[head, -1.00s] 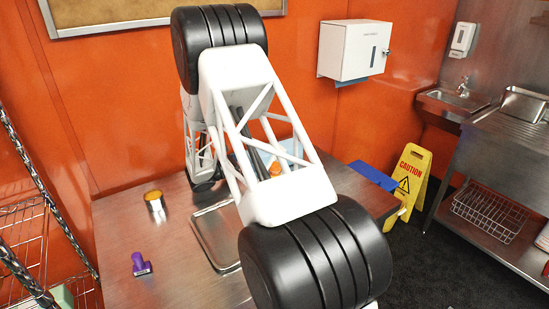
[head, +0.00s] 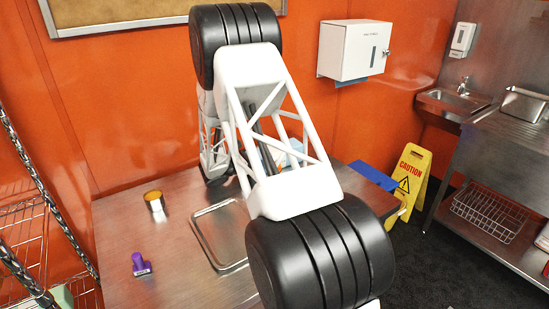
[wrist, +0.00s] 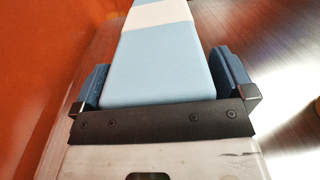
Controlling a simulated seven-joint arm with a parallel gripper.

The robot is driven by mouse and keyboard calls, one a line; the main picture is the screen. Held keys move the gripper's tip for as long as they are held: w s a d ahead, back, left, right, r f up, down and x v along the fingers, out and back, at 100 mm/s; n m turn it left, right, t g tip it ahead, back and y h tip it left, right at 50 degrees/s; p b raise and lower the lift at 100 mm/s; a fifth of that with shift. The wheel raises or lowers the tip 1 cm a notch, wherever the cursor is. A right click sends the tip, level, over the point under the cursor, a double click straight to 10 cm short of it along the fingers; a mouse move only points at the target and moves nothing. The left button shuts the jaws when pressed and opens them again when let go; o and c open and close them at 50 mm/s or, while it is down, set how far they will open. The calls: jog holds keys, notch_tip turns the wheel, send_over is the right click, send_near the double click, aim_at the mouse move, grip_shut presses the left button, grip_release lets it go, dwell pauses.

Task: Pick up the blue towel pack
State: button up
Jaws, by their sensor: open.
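The blue towel pack (wrist: 158,70), light blue with a white band, fills the middle of the wrist view. It lies lengthwise away from the camera. My gripper (wrist: 164,84) is open, with one dark finger on each side of the pack's near end. A narrow gap shows at the right finger; at the left finger I cannot tell if it touches. In the head view my arm hides the gripper and most of the pack.
On the steel table (head: 125,215) are an orange-topped can (head: 155,205), a purple object (head: 140,264) and a metal tray (head: 205,240). A flat blue item (head: 374,176) lies at the right edge. A caution sign (head: 410,178) stands beyond.

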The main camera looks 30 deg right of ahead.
dwell(0.5)
jog(key=c, duration=1)
notch_tip(320, 180, up, 18)
dwell(0.4)
